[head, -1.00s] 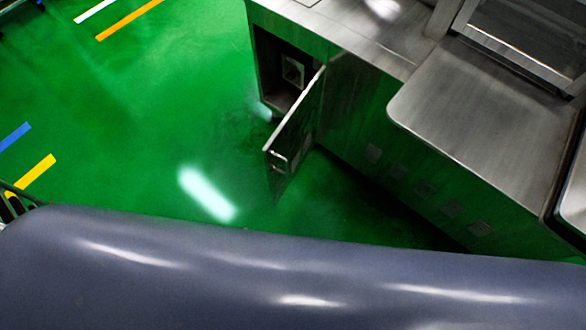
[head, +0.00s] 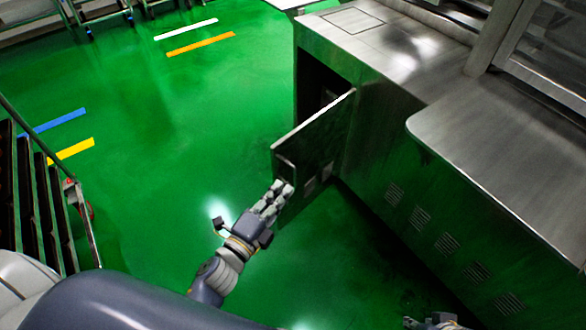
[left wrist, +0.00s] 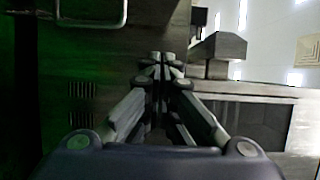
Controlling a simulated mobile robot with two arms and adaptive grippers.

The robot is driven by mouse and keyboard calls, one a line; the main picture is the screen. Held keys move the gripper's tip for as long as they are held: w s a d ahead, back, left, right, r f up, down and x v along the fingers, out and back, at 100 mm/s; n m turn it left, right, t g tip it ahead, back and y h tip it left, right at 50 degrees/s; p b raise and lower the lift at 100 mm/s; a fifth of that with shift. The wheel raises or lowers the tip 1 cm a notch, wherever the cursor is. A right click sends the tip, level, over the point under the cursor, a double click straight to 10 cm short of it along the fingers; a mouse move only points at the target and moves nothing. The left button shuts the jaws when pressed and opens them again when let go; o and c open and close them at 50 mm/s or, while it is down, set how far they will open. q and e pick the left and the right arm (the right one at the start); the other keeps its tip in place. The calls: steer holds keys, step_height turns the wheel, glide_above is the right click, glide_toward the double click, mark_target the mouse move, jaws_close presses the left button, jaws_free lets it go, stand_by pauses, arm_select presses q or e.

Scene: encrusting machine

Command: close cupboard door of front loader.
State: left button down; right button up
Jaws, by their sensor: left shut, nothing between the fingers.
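The front loader (head: 370,120) is a steel cabinet with a flat top on the right of the head view. Its cupboard door (head: 318,140) stands open, swung out from the dark opening (head: 314,82).
Green floor (head: 190,140) is clear left of the door. A dark rack (head: 38,195) stands at the far left. A steel worktop (head: 500,150) juts out at right. In the left wrist view a metal bar loop (left wrist: 92,20) shows at top left.

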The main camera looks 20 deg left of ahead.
arm_select(q)
glide_above(288, 156)
steer(key=s+d, duration=0.2)
steer(key=s, duration=0.2)
steer(key=shift+a, duration=0.15)
steer(key=shift+a, duration=0.15)
